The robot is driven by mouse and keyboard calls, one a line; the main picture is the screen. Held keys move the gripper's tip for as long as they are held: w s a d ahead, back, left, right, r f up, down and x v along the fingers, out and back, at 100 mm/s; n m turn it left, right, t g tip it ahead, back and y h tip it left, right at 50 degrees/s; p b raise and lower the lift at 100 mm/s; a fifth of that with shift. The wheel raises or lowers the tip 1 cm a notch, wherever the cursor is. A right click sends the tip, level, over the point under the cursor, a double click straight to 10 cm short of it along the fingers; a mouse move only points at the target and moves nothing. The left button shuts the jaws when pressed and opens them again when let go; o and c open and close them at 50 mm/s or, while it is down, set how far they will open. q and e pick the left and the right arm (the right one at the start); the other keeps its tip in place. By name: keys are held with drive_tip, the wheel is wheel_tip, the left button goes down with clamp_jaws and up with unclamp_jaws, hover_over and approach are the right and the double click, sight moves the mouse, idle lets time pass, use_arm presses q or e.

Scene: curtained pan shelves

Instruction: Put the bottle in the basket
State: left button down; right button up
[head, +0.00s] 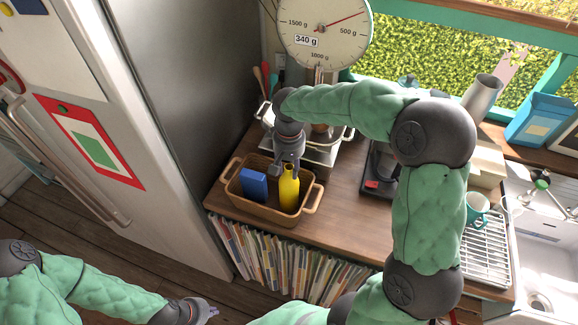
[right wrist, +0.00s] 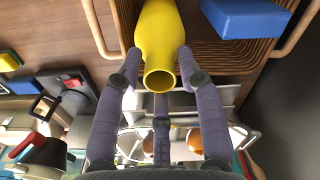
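A yellow bottle (head: 289,190) stands about upright inside the brown basket (head: 262,215), toward its right side. My right gripper (head: 286,168) is above the basket at the bottle's top. In the right wrist view the bottle (right wrist: 158,35) points its open mouth toward the camera. Two fingers of the right gripper (right wrist: 159,52) lie against its two sides; the third is behind the mouth, its tip hidden. The gripper looks shut on the bottle. The basket's slatted wall also shows there (right wrist: 225,58). My left gripper (head: 205,311) is low at the bottom left, away from the basket; its fingers are hard to make out.
A blue box (head: 253,185) is in the basket, left of the bottle. A scale (head: 325,30) stands behind. A dark appliance (head: 378,172) is to the right, with a cup (head: 477,205) and a rack (head: 487,250) farther right. A fridge is at the left.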

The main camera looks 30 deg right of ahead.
drive_tip(key=shift+o, duration=0.2)
wheel_tip(320, 180, up, 12)
idle(0.7)
clamp_jaws()
idle(1.2)
